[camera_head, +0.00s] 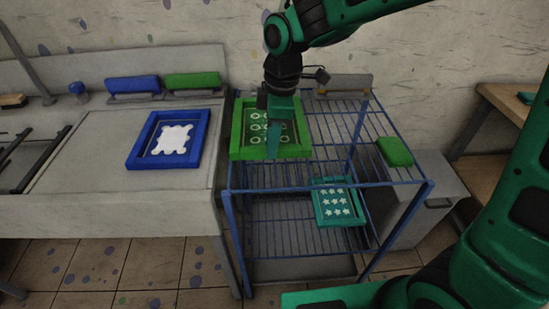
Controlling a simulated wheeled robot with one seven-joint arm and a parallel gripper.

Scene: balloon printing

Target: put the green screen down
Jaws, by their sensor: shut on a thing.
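The green screen (240,146) is a green frame with pale ring shapes on its mesh. It is at the top left of the blue wire rack (345,185), over the top shelf's left end. My gripper (274,140) points down over the screen and is shut on it. The gripper and wrist hide part of the screen's middle. I cannot tell whether the screen touches the shelf or hangs just above it.
A teal screen with white stars (338,203) lies on the lower shelf. A green block (394,152) sits at the top shelf's right. A blue screen (155,165) lies on the grey table (90,160) at left. The top shelf's middle looks clear.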

